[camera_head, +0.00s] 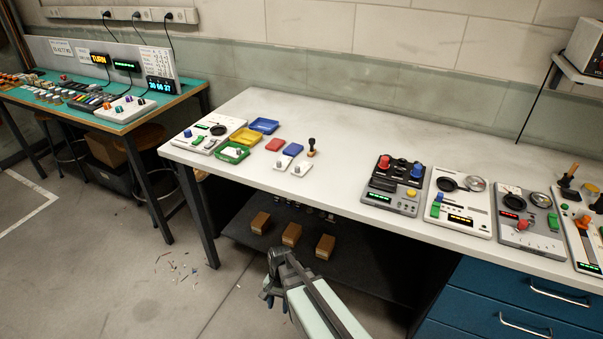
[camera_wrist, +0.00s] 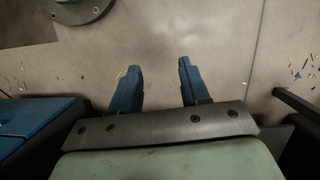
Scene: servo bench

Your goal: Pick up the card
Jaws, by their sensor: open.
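Either could be a card; I cannot tell which is the task's card, and nothing is plainly marked as one. My gripper (camera_head: 277,262) is low in front of the bench, below its top and apart from both pieces. In the wrist view my gripper (camera_wrist: 159,67) has its two blue fingers apart with nothing between them.
Colored trays, including a yellow one (camera_head: 245,137), a white device (camera_head: 206,133) and a dark-knobbed stamp (camera_head: 311,148) stand near the flat pieces. Several control boxes (camera_head: 395,185) line the right side. The bench's front edge lies between my gripper and its top. Brown blocks (camera_head: 291,234) sit on the shelf below.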

